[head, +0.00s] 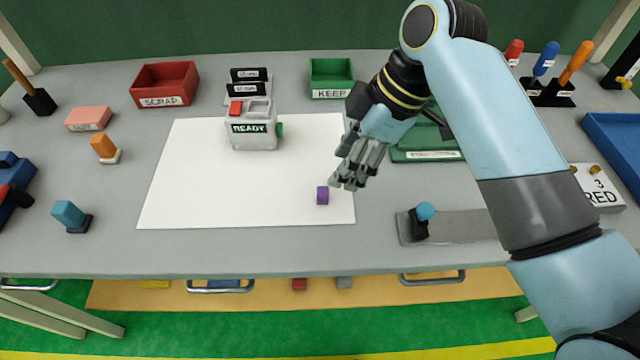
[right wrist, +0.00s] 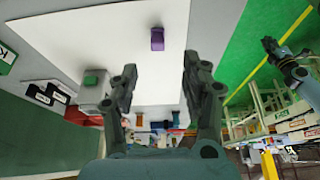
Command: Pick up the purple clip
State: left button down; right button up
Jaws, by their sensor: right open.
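The purple clip (head: 322,195) is a small block lying on the white sheet (head: 190,200), near the sheet's right edge. In the right wrist view the clip (right wrist: 157,39) shows beyond the fingertips, roughly in line with the gap between them. My right gripper (head: 346,184) is just right of the clip in the head view, apart from it. In the right wrist view its two fingers (right wrist: 159,72) are spread with nothing between them. My left gripper does not show clearly in the head view; a dark arm part (right wrist: 285,62) at the right of the wrist view cannot be identified for sure.
A grey READY machine (head: 253,130) stands at the sheet's back. A red SCRAP bin (head: 165,84) and a green KEEP bin (head: 331,78) stand behind. A lever with a blue knob (head: 425,211) sits right of the sheet. The sheet around the clip is clear.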

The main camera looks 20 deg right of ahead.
aim_at(328, 190)
jog(key=shift+x, duration=1)
jog(key=shift+a+f, duration=0.15)
jog(key=shift+f, duration=0.2)
jog(key=x, duration=0.4)
jog(key=shift+w+f+p, duration=0.2)
jog(key=shift+f+p, duration=0.15)
jog(key=shift+f, duration=0.1)
jog(key=shift+c, duration=0.8)
pick_arm(q)
jog(key=shift+s+r, duration=0.3)
jog(key=shift+s, duration=0.15)
pick_arm(e)
jog(key=c, duration=0.7)
